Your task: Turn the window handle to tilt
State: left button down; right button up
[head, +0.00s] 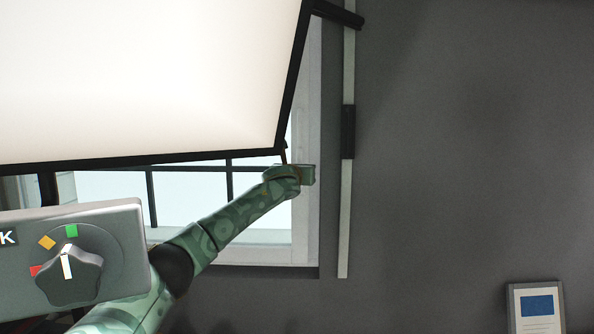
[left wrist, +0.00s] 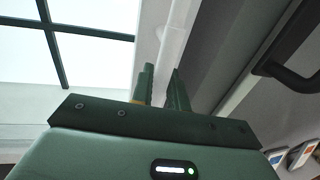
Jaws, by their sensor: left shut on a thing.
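The window (head: 190,195) has a pale frame, bright panes and dark bars. My left gripper (head: 307,175) is at the right side of its frame, with the arm reaching in from the lower left. In the left wrist view, both fingers (left wrist: 161,88) point at the frame, a short gap apart. A pale, upright window handle (left wrist: 172,42) shows just beyond the fingertips, and the gripper is shut on it. The gripped part is mostly hidden by the fingers, so its exact angle is hard to tell. My right gripper is out of view.
A large white panel with a black frame (head: 150,75) hangs across the upper left, close to my left gripper. A grey box with a dark knob (head: 70,275) is at lower left. A pale rail with a black grip (head: 348,132) stands right of the window. A framed sign (head: 536,307) is at lower right.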

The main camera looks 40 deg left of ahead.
pick_arm(q)
jog(key=shift+f, duration=0.1)
dwell(0.4)
jog(key=c, duration=1.5)
grip_release()
jog(key=shift+o, duration=0.3)
jog(key=shift+w, duration=0.1)
jog(key=b+v, duration=0.6)
jog(key=v, duration=1)
